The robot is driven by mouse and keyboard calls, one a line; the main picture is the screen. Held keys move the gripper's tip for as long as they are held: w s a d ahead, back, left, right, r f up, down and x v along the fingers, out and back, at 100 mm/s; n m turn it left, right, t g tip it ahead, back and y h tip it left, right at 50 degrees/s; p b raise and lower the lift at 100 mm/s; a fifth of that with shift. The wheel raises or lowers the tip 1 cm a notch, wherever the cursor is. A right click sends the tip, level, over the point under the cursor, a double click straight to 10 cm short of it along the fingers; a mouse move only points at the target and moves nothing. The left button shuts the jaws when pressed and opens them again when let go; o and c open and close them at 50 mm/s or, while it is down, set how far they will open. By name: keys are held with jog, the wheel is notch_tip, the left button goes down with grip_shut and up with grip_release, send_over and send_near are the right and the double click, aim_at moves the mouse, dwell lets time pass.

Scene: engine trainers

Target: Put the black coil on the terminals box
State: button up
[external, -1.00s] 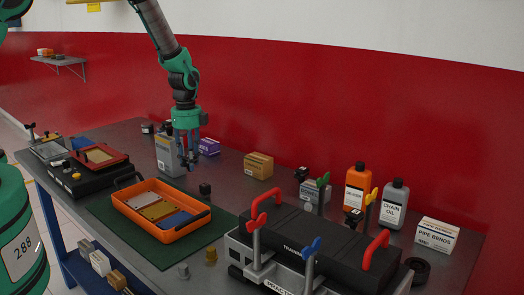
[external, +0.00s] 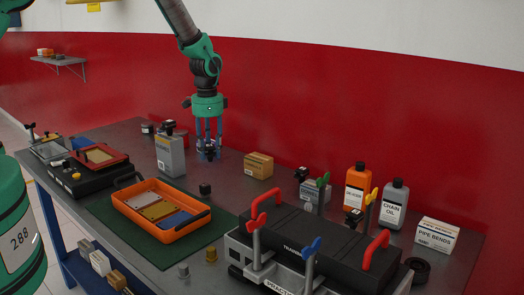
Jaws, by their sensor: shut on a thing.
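My gripper (external: 209,154) hangs fingers down above the back of the bench, left of the brown box. Its blue fingers are shut on a small dark thing (external: 209,156), which I take to be the black coil; it is mostly hidden by the fingers. A brown-orange box (external: 259,166) stands on the bench to the right of the gripper. A grey box (external: 315,191) stands further right. I cannot read either label well enough to tell which is the terminals box. A purple box (external: 216,147) is mostly hidden behind the fingers.
A grey can (external: 170,157) stands left of the gripper. Small black parts lie near the orange tray (external: 163,228) and by the grey box. An orange bottle (external: 357,187), a chain oil bottle (external: 394,205) and the black engine cover (external: 310,245) are to the right.

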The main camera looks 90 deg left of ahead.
jog(key=shift+w+d+r+n+p, duration=0.25)
jog(key=shift+w+r+n, duration=0.35)
jog(key=shift+n, duration=0.5)
jog(key=shift+w+d+r+n+p, duration=0.15)
jog(key=shift+w+d+r+n, duration=0.2)
jog(key=shift+w+n, duration=0.65)
jog(key=shift+w+d+r+n+p, duration=0.25)
jog(key=shift+w+r+n, duration=0.25)
jog(key=shift+n, duration=0.7)
jog(key=shift+w, duration=0.1)
jog(key=p, duration=0.1)
send_over(257, 156)
jog(key=shift+w+d+f, duration=0.1)
jog(key=shift+f, duration=0.7)
jog(key=shift+f, duration=0.15)
jog(key=shift+f+p, duration=0.35)
jog(key=shift+f, duration=1.25)
jog(key=shift+f, duration=0.1)
